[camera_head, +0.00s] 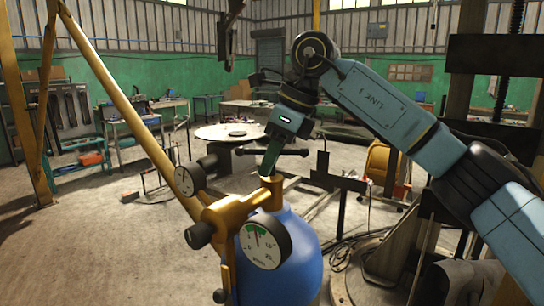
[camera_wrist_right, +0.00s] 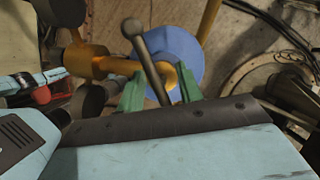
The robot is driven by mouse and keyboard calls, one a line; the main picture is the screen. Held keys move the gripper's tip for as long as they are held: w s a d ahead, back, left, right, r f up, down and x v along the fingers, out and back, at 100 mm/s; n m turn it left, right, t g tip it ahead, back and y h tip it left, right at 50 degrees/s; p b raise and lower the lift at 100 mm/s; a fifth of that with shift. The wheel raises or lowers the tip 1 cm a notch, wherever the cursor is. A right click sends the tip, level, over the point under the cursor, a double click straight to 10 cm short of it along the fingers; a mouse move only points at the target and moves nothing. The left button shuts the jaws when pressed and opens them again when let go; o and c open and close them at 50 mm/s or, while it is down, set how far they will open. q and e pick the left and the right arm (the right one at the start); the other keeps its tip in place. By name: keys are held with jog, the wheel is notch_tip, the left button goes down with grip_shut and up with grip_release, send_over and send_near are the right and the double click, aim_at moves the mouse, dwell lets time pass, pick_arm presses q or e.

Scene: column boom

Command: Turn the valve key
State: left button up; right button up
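The valve key (camera_head: 292,152) is a dark bar with rounded ends, lying across the top of the brass valve (camera_head: 240,208) on a blue gas cylinder (camera_head: 300,255). In the right wrist view the key (camera_wrist_right: 146,58) runs from a ball end down between the green fingers. My right gripper (camera_head: 270,160) points down at the key from above. In the wrist view its fingers (camera_wrist_right: 161,92) stand apart on either side of the bar, with gaps showing, so it looks open. The fingers partly hide the key in the head view. My left gripper is not in view.
Two gauges are on the valve, a front dial (camera_head: 265,243) and an upper one (camera_head: 190,179). A yellow slanted post (camera_head: 125,105) rises at the left. A round table (camera_head: 222,133) stands behind. Cables and dark equipment lie at the right; the left floor is mostly clear.

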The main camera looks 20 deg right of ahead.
jog(key=shift+c, duration=1.2)
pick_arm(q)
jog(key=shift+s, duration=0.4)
pick_arm(e)
grip_shut()
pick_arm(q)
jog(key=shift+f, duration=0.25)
pick_arm(e)
jog(key=shift+m, duration=0.4)
jog(key=m+t+b, duration=0.1)
jog(key=m, duration=0.1)
jog(key=shift+m+h+b, duration=0.3)
jog(key=shift+h, duration=0.1)
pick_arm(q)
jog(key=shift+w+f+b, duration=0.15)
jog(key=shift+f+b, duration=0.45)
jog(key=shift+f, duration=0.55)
pick_arm(e)
jog(key=shift+m+t+h, duration=0.3)
jog(key=shift+m+h, duration=0.3)
jog(key=shift+m, duration=0.9)
jog(key=shift+o, duration=1.2)
grip_release()
